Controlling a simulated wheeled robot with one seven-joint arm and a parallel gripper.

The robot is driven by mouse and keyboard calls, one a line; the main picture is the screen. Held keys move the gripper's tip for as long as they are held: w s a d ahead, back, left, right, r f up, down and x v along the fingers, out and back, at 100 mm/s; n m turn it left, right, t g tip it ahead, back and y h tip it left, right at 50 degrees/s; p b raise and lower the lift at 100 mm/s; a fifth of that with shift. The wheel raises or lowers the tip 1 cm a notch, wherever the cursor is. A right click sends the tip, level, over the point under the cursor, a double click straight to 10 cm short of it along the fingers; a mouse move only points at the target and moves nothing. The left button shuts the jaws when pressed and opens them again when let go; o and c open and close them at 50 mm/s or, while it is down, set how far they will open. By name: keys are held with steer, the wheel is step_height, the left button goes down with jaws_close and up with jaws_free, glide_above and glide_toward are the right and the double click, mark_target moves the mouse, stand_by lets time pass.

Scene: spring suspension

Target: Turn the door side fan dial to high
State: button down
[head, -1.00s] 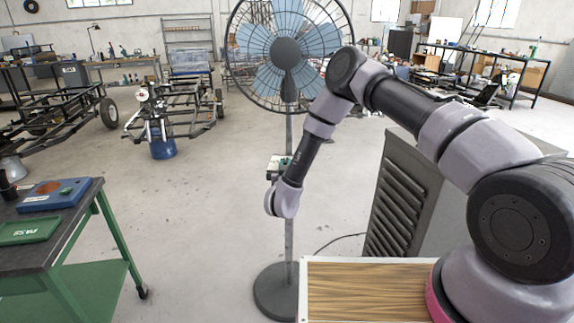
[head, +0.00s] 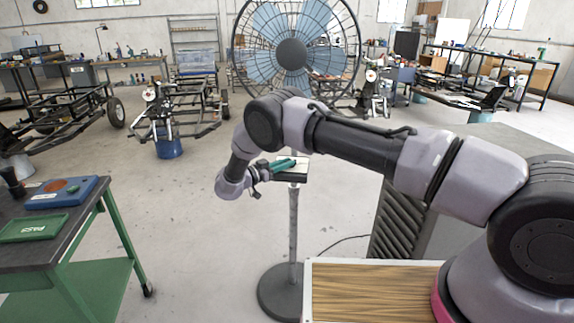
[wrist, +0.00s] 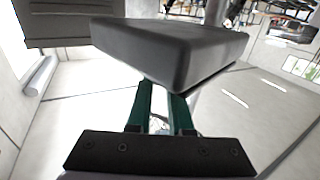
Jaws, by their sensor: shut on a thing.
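The fan (head: 292,55) stands on a pole with a round base. A small control box (head: 293,177) sits partway up the pole. My gripper (head: 288,163), with green fingers, reaches in from the left at this box. In the wrist view a dark grey block (wrist: 165,48) fills the upper middle, and the fingers (wrist: 163,98) run in under its near edge, a little apart. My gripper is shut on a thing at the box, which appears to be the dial. The dial itself and its setting are hidden by the block and the fingers.
A grey louvred cabinet (head: 400,225) and a wood-topped surface (head: 370,290) stand right of the pole. A green-legged workbench (head: 75,240) is at the left. Vehicle frames (head: 195,105) stand behind. The floor left of the pole is clear.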

steer(key=shift+w+a+f+m+g+h, duration=0.1)
steer(key=shift+m+g+h, duration=0.5)
steer(key=shift+g, duration=0.15)
steer(key=shift+w+a+m+g+h, duration=0.1)
steer(key=shift+m+g+h, duration=0.45)
steer(key=shift+g, duration=0.2)
steer(key=shift+m+g+h, duration=0.25)
steer(key=shift+m+g, duration=0.2)
steer(key=shift+g, duration=0.15)
steer(key=c, duration=0.8)
jaws_free()
